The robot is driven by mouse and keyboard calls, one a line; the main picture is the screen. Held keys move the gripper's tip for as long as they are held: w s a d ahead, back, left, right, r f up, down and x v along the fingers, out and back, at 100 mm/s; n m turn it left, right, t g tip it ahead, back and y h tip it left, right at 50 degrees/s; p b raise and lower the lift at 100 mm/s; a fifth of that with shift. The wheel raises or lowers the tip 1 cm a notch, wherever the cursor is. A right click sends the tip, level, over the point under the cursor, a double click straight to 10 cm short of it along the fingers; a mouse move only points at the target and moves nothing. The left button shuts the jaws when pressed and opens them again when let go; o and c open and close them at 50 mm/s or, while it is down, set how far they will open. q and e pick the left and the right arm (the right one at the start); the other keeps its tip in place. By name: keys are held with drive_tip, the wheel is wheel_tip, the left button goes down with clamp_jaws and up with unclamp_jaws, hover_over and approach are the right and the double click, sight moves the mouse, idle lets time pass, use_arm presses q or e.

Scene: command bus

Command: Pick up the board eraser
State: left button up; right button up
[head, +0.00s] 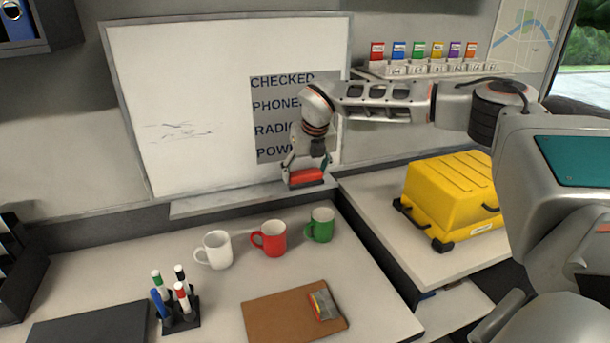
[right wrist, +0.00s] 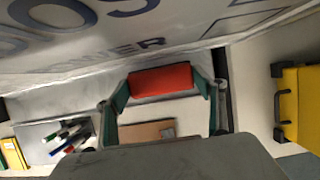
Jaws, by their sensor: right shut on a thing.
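The board eraser (head: 306,177) is a red block with a darker underside, in front of the lower edge of the whiteboard in the head view. My right gripper (head: 307,173) is shut on it, with one finger at each end. In the right wrist view the eraser (right wrist: 160,81) lies between the two green-grey fingers of the gripper (right wrist: 162,88). It appears at about the height of the board's ledge (head: 225,200); whether it touches the ledge, I cannot tell. My left gripper is not in view.
The whiteboard (head: 190,110) with a grey checklist panel is behind the gripper. White (head: 214,250), red (head: 269,238) and green (head: 320,225) mugs stand on the desk below. A marker holder (head: 178,312) and a brown clipboard (head: 280,317) are nearer. A yellow case (head: 455,195) sits on the right counter.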

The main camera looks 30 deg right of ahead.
sight(305, 173)
drive_tip(key=shift+r, duration=0.15)
drive_tip(key=shift+s+r, duration=0.15)
drive_tip(key=shift+r, duration=0.05)
wheel_tip(305, 173, up, 7)
drive_tip(key=shift+a+f+b, duration=0.1)
drive_tip(key=shift+f+b, duration=0.1)
drive_tip(key=shift+b, duration=0.25)
drive_tip(key=s+a+b, duration=0.1)
drive_tip(key=s+a, duration=0.1)
drive_tip(key=s, duration=0.7)
drive_tip(key=s+a+b, duration=0.2)
drive_tip(key=s, duration=0.8)
drive_tip(key=shift+a+f, duration=0.15)
drive_tip(key=shift+a, duration=0.1)
drive_tip(key=o, duration=0.4)
drive_tip(key=shift+c, duration=1.3)
